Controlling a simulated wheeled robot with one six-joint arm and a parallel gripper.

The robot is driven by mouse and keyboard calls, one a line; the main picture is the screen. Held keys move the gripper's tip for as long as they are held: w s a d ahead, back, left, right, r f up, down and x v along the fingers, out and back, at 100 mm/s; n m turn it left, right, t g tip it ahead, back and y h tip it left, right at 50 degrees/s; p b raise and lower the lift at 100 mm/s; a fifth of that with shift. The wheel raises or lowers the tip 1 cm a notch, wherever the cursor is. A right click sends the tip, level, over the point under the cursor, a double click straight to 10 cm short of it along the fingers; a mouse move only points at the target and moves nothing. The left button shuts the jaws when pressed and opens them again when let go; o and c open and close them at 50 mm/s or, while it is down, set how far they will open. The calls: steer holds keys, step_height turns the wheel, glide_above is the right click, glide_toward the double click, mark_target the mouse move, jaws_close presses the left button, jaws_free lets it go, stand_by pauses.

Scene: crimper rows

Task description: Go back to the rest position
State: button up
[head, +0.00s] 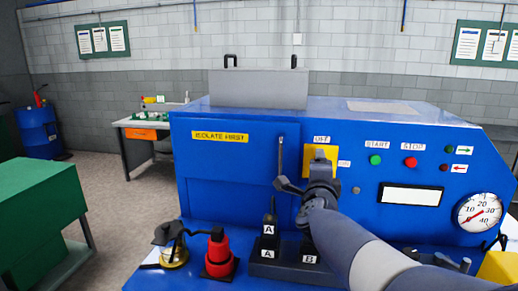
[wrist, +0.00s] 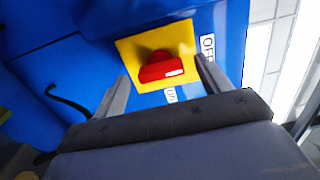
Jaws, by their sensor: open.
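My gripper (head: 304,186) is in front of the blue machine's yellow switch plate (head: 320,158). In the wrist view, the open fingers (wrist: 164,84) stand on either side of a red switch handle (wrist: 160,70) on that plate, with nothing clearly gripped. The handle's long side runs across the picture, and its white mark is at the end toward the OFF label (wrist: 208,48). An ON label (wrist: 170,95) is below the plate there. In the head view my gripper hides the handle; whether the fingers touch it I cannot tell.
The blue machine (head: 230,165) fills the front. On its ledge stand a red-based tool (head: 219,255), a dark block with A and B labels (head: 285,268), and a dish-like item (head: 173,256). A green cabinet (head: 40,205) is at left. Floor (head: 120,215) shows between.

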steer(key=s, duration=0.3)
steer(key=s+a, duration=0.1)
steer(key=s, duration=0.5)
steer(key=shift+a, duration=0.4)
steer(key=w+d+m+b, duration=0.2)
steer(key=w+m, duration=0.8)
steer(key=m, duration=0.8)
steer(key=shift+w+d+r+b, duration=0.15)
steer(key=shift+w+d+b, duration=0.1)
steer(key=shift+b, duration=0.35)
steer(key=shift+s, duration=0.1)
